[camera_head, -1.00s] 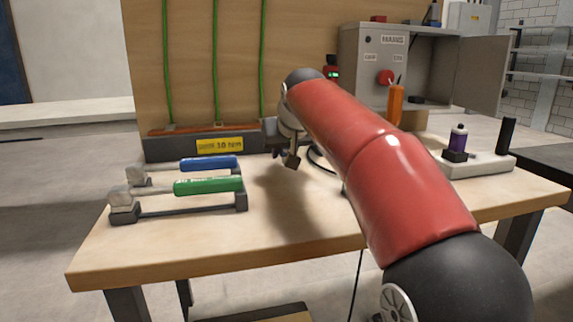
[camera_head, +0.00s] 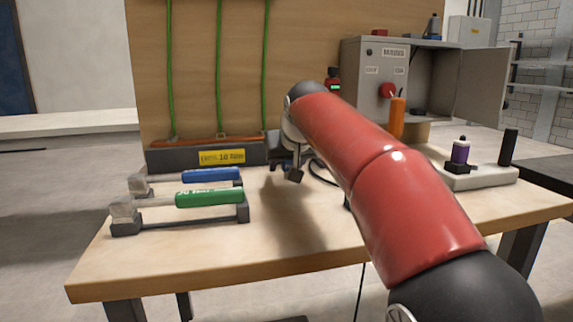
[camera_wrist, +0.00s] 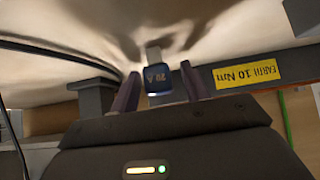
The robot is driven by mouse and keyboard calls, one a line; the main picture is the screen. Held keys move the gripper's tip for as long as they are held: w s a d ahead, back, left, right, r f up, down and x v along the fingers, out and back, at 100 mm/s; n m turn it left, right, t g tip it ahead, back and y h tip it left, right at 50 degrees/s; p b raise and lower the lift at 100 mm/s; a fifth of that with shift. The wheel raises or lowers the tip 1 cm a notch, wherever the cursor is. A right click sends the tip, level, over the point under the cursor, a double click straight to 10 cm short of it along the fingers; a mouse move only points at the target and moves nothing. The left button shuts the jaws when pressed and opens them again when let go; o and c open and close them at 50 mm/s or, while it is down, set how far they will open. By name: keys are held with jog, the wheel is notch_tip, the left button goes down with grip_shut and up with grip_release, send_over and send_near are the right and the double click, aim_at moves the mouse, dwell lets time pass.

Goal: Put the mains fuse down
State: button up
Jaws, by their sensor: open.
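The mains fuse (camera_wrist: 158,78) shows in the wrist view as a small dark blue block with white marking and a grey metal end. It lies between the two dark fingers of my gripper (camera_wrist: 160,90), with gaps visible on both sides. My gripper is open around it. Whether the fuse rests on the table is hard to tell. In the head view my gripper (camera_head: 285,170) is low over the bench top (camera_head: 290,235), left of my red arm, and I cannot make out the fuse there.
A green-handled tool (camera_head: 208,198) and a blue-handled tool (camera_head: 212,175) lie on stands at left. The earth bar with a yellow label (camera_head: 222,157) is behind. A grey mains box (camera_head: 375,60) stands at back right. The front middle of the bench is clear.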

jog(key=v, duration=1.1)
jog(key=shift+p, duration=0.45)
jog(key=shift+s+d+r, duration=0.1)
jog(key=shift+s, duration=0.1)
